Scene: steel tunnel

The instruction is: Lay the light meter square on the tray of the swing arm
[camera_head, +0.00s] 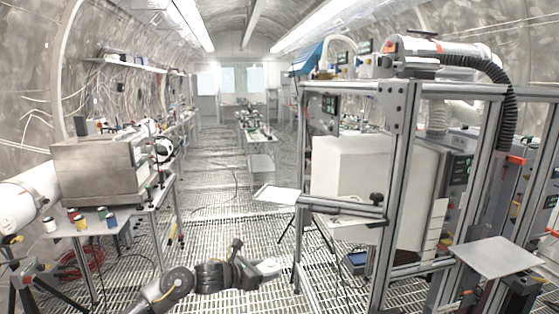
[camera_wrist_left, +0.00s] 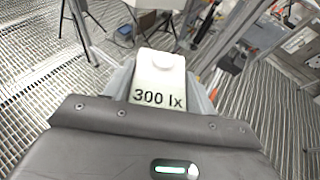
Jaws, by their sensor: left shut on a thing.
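The light meter (camera_wrist_left: 160,72) is a small white block with a round dome on top and the print "300 lx" facing my left wrist camera. My left gripper (camera_head: 268,269) is shut on it, low over the grated floor at the bottom middle of the head view. The meter (camera_head: 271,267) shows there only as a small pale shape at the fingertips. The swing arm (camera_head: 340,208) reaches left from the metal frame, with a black knob near its post. Its flat white tray (camera_head: 277,195) is empty, above and beyond my left gripper. My right gripper is not in view.
The aluminium frame (camera_head: 396,150) with a large white box stands right of the swing arm. Another white plate (camera_head: 497,257) is at the lower right. A side table (camera_head: 88,222) with small jars is at left. The grated aisle between is mostly open.

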